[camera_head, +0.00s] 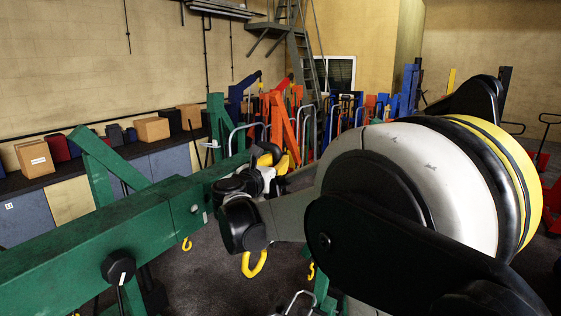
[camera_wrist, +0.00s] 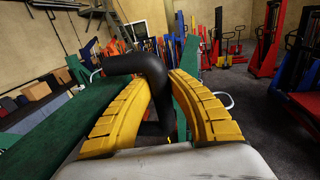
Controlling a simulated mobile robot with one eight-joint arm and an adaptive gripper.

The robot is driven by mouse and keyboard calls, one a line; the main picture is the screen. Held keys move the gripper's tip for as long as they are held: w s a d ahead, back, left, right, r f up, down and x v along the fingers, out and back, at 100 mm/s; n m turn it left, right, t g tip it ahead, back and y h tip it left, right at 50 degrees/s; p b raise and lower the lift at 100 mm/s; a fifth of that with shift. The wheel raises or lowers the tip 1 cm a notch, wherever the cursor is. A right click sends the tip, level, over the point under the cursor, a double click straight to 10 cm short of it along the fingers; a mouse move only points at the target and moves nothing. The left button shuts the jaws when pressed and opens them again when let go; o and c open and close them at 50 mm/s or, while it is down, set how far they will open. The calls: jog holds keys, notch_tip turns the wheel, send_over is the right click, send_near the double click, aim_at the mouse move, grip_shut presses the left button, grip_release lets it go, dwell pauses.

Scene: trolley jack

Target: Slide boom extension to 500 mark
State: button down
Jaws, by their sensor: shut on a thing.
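The green boom (camera_head: 110,228) runs from the lower left toward the middle in the head view, with a black round knob (camera_head: 118,267) on its side. A narrower green extension (camera_head: 222,168) comes out of its far end. My gripper (camera_head: 277,160) is near the far end of the extension, partly hidden by my wrist. In the wrist view its yellow fingers (camera_wrist: 162,82) are shut around a bent black handle (camera_wrist: 137,63). The green boom also shows at the left of the wrist view (camera_wrist: 52,135). I cannot make out any length marks or the 500 mark.
A bench (camera_head: 75,183) with cardboard boxes (camera_head: 152,129) stands along the left wall. Several coloured lifting frames and trolleys crowd the back. A yellow hook (camera_head: 254,264) hangs below my wrist. Red lifting equipment (camera_wrist: 272,55) stands at the right, with bare floor before it.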

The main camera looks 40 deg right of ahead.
jog(key=v, duration=0.5)
jog(key=shift+w+a+f+b, duration=0.2)
jog(key=shift+w+b, duration=0.15)
jog(key=shift+b, duration=0.05)
jog(key=c, duration=1.2)
grip_release()
jog(key=shift+a, duration=0.2)
jog(key=shift+r, duration=0.1)
jog(key=shift+a, duration=0.1)
jog(key=v, duration=1.2)
jog(key=shift+s, duration=0.1)
